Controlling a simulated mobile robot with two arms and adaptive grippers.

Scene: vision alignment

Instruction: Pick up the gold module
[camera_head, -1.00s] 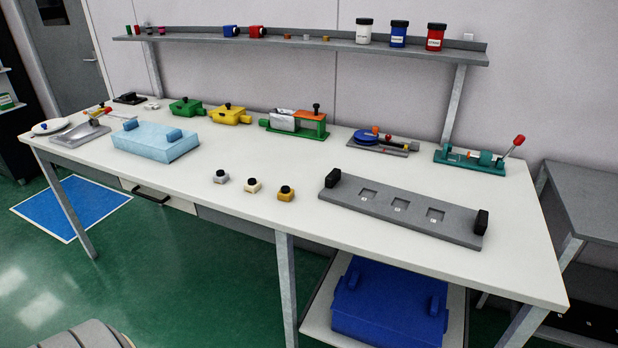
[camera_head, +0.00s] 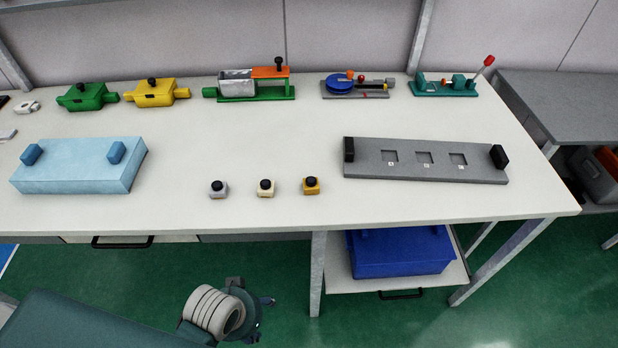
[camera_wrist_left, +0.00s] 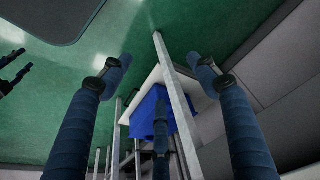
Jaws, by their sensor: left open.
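The gold module (camera_head: 311,187) is a small gold block with a black knob on top. It stands upright on the white table near the front edge, rightmost in a row with a cream module (camera_head: 265,189) and a grey module (camera_head: 218,190). My left gripper (camera_head: 262,316) is low in front of the table, over the green floor, well apart from the gold module. In the left wrist view its blue-grey fingers (camera_wrist_left: 160,74) are spread and empty. Dark finger-like shapes at that view's left edge may be my right gripper (camera_wrist_left: 14,72); its state is unclear.
A grey fixture (camera_head: 425,172) with square pockets and black end blocks is right of the modules. A light blue case (camera_head: 75,168) is left. Green, yellow and other devices line the back. A blue crate (camera_head: 400,252) sits on a shelf below. Table around the modules is clear.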

